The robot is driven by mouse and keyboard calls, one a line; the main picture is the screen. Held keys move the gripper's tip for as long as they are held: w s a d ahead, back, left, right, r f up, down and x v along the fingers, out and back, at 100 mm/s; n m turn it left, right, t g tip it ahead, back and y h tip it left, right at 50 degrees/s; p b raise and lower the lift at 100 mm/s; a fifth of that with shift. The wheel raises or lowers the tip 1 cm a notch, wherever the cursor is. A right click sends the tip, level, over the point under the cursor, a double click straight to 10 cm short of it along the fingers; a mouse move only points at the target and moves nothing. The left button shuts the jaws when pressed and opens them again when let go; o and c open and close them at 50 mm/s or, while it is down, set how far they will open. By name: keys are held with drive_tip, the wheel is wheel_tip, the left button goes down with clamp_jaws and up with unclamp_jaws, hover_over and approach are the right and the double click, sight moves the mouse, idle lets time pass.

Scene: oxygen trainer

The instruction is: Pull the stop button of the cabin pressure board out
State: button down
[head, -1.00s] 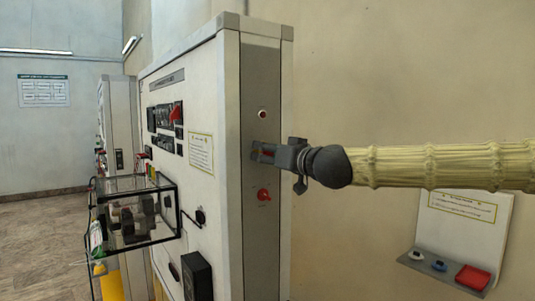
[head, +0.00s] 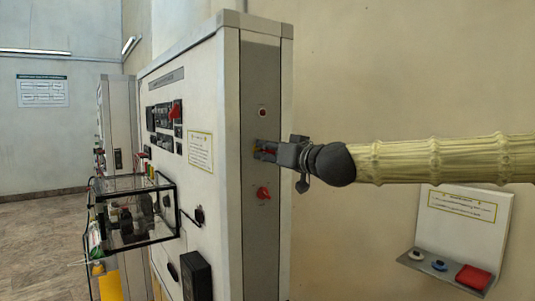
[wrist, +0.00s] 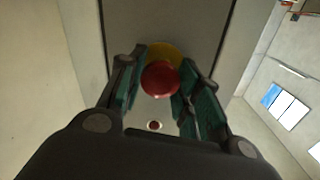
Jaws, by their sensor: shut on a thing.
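The stop button (wrist: 160,78) is a red, round knob with a yellow collar (wrist: 163,53) behind it, on the narrow grey side strip (head: 262,85) of the cabinet. In the wrist view it sits between the green-padded fingers of my gripper (wrist: 157,88). In the head view my gripper (head: 262,149) reaches in from the right and is shut on the button, and its fingers hide most of it. A little red and yellow shows between them.
A small round red-centred fitting (head: 262,113) is above the button, and a red knob (head: 263,193) is below it. The cabinet front (head: 215,215) carries switches and a wire-framed clear box (head: 135,185).

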drive_tip(key=shift+f, duration=0.1)
drive_tip(key=c, duration=1.2)
unclamp_jaws()
drive_tip(key=shift+s, duration=0.1)
drive_tip(key=shift+o, duration=1.1)
drive_tip(key=shift+s+d, duration=0.1)
drive_tip(key=shift+d, duration=0.15)
drive_tip(key=shift+a, duration=0.1)
drive_tip(key=v, duration=1.2)
